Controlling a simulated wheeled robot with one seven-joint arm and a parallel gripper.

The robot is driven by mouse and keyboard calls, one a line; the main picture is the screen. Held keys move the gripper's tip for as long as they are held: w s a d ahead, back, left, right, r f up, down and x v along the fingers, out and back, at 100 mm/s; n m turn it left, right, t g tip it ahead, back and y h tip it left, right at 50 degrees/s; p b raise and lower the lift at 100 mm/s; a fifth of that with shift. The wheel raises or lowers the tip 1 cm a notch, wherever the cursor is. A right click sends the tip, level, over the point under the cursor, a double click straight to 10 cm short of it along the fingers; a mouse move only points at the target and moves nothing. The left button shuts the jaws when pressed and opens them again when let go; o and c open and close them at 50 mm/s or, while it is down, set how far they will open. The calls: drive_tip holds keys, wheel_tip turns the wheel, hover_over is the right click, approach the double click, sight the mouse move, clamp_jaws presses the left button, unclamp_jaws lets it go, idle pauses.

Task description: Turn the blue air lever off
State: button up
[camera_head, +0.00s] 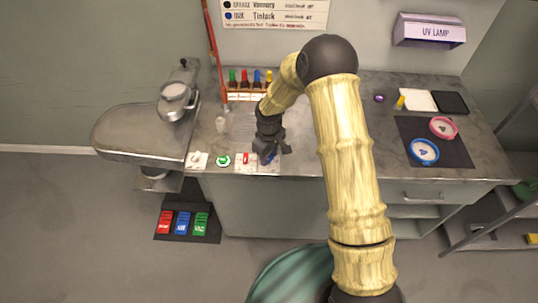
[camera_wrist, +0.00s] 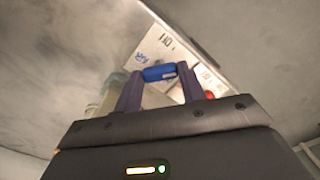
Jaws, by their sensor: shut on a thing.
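The blue air lever (camera_wrist: 160,73) shows in the wrist view as a blue cylindrical grip between the two dark fingers of my gripper (camera_wrist: 160,88). The fingers are shut on it. Behind it is a white label plate (camera_wrist: 158,50) with "AIR" and "OFF" lettering. In the head view my gripper (camera_head: 270,151) is low at the front edge of the counter, over the white control plates. There the lever is mostly hidden by the gripper, so I cannot tell its exact angle.
A red control (camera_head: 246,159) and a green round button (camera_head: 223,160) sit left of my gripper on the counter edge. A pressing board (camera_head: 125,133) stands at left. Red, blue and green pedals (camera_head: 182,223) lie below. Blue (camera_head: 413,151) and pink rings are at right.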

sight(269, 157)
drive_tip(key=n, duration=0.3)
drive_tip(key=shift+w+r+n, duration=0.1)
drive_tip(key=shift+n, duration=0.3)
drive_tip(key=shift+n+p, duration=0.4)
drive_tip(key=shift+n, duration=1.5)
drive_tip(key=o, duration=1)
wheel_tip(269, 157, up, 17)
drive_tip(key=shift+r+b, duration=0.15)
drive_tip(key=shift+b, duration=1)
